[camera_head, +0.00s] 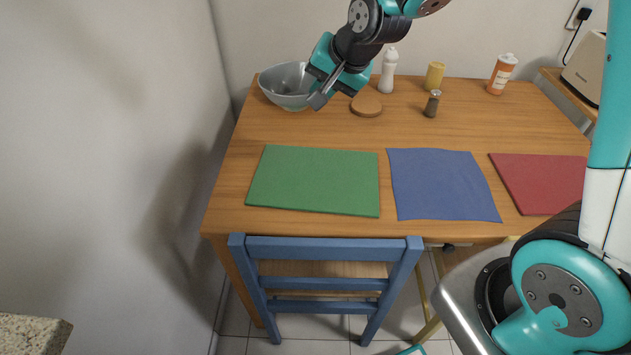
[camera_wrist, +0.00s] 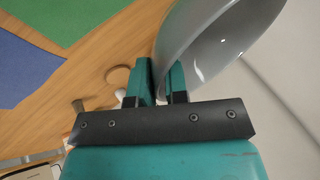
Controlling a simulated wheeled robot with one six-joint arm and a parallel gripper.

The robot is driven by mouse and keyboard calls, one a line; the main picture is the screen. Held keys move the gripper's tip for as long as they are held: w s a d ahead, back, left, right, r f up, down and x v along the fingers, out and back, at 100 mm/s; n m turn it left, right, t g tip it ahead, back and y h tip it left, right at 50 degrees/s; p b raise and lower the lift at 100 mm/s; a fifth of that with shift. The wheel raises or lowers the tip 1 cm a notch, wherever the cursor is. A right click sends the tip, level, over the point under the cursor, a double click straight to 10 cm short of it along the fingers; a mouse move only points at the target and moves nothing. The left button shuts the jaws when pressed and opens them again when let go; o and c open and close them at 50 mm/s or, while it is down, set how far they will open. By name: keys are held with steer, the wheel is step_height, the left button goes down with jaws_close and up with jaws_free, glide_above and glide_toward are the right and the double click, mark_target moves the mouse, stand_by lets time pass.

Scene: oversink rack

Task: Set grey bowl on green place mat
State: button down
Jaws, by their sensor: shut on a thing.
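The grey bowl (camera_head: 285,84) is at the back left of the wooden table, near the wall. My gripper (camera_head: 318,98) is at the bowl's right side, shut on its rim. In the wrist view my gripper (camera_wrist: 161,82) has one finger on each side of the wall of the bowl (camera_wrist: 215,45). I cannot tell whether the bowl touches the table. The green place mat (camera_head: 315,180) lies flat and bare at the table's front left. Part of it also shows in the wrist view (camera_wrist: 70,18).
A blue mat (camera_head: 442,184) and a red mat (camera_head: 540,182) lie to the right of the green one. A white bottle (camera_head: 388,72), a round wooden piece (camera_head: 366,106), a pepper grinder (camera_head: 432,103), a yellow cup (camera_head: 435,76) and an orange-white bottle (camera_head: 501,74) stand behind. A blue chair (camera_head: 325,251) is in front.

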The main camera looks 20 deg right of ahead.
steer(key=f, duration=0.9)
steer(key=f+b, duration=0.1)
steer(key=f, duration=0.9)
steer(key=shift+a+f, duration=0.2)
steer(key=shift+f, duration=0.1)
steer(key=c, duration=1.6)
jaws_free()
steer(key=shift+f, duration=0.2)
steer(key=o, duration=0.5)
steer(key=shift+r, duration=0.1)
steer(key=shift+r, duration=0.1)
steer(key=v, duration=1.2)
steer(key=s+a+r+n+g, duration=0.2)
steer(key=s+a+r+n, duration=0.1)
steer(key=s, duration=0.4)
steer(key=s+a+r+n+g+y, duration=0.1)
steer(key=s+a+r+n+g, duration=0.1)
steer(key=s+r+n, duration=0.4)
steer(key=s+a+r+n+g, duration=0.2)
steer(key=s+a+r+n, duration=0.2)
steer(key=s, duration=0.4)
steer(key=shift+r+n, duration=0.5)
steer(key=shift+r, duration=0.25)
